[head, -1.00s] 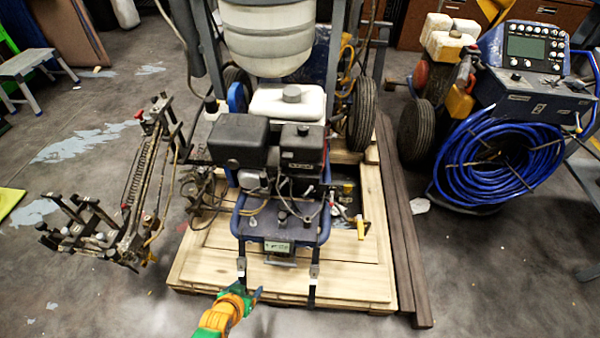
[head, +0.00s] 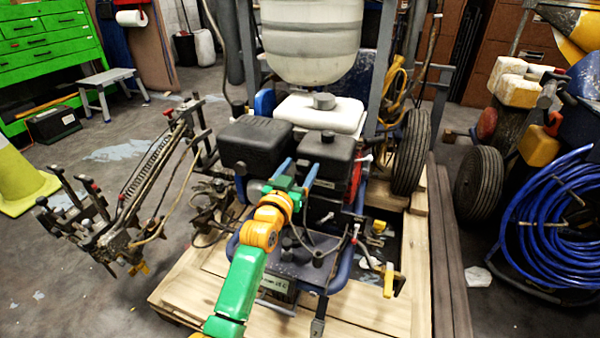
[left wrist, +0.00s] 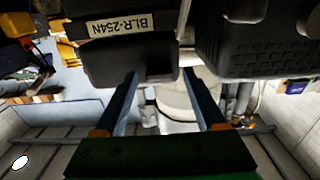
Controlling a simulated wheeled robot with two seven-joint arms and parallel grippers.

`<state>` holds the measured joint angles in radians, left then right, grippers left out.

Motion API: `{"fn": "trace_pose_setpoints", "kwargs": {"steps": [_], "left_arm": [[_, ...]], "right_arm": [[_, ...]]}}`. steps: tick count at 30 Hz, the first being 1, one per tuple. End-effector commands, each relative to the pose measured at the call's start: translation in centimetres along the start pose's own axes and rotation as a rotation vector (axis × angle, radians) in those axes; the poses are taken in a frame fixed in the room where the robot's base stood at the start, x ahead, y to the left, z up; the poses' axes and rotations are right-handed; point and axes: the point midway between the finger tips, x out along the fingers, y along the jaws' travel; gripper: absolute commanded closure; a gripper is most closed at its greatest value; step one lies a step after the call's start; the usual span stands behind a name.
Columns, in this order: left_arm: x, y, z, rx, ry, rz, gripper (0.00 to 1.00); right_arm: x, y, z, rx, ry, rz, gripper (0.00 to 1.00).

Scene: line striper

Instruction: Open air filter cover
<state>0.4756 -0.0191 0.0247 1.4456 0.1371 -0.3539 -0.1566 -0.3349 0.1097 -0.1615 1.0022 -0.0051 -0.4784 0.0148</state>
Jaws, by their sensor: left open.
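Two black box-shaped housings sit side by side on the engine below the white tank: a left one (head: 255,142) and a right one (head: 326,152). I cannot tell for certain which is the air filter cover. My left gripper (head: 297,168) is open and empty, its two blue fingers pointing at the front of the engine, near the gap between the housings. In the left wrist view, the open fingers (left wrist: 167,82) reach toward a black box labelled BLR-254N (left wrist: 118,56) and a textured dark housing (left wrist: 255,45). No contact shows. My right gripper is out of view.
The machine stands on a wooden pallet (head: 375,312). A metal spring-arm assembly (head: 125,215) stands at left, a wheel (head: 411,152) at right. A coiled blue hose (head: 562,225) lies farther right. A yellow cone (head: 22,180) is at far left. Floor at front left is clear.

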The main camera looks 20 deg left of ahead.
Motion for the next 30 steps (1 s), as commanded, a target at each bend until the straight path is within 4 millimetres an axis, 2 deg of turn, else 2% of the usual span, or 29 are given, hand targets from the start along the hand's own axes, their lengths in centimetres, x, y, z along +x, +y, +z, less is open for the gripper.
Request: {"fn": "trace_pose_setpoints", "kwargs": {"steps": [4, 12, 30], "left_arm": [[-0.02, 0.01, 0.00, 0.000, 0.000, 0.000, 0.28], [-0.04, 0.01, 0.04, 0.000, -0.001, 0.000, 1.00], [-0.05, 0.01, 0.10, 0.001, -0.002, 0.000, 1.00]], "right_arm": [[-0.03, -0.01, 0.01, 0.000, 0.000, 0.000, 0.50], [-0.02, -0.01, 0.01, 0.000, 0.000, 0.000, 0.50], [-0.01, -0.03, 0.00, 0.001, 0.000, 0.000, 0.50]]}}
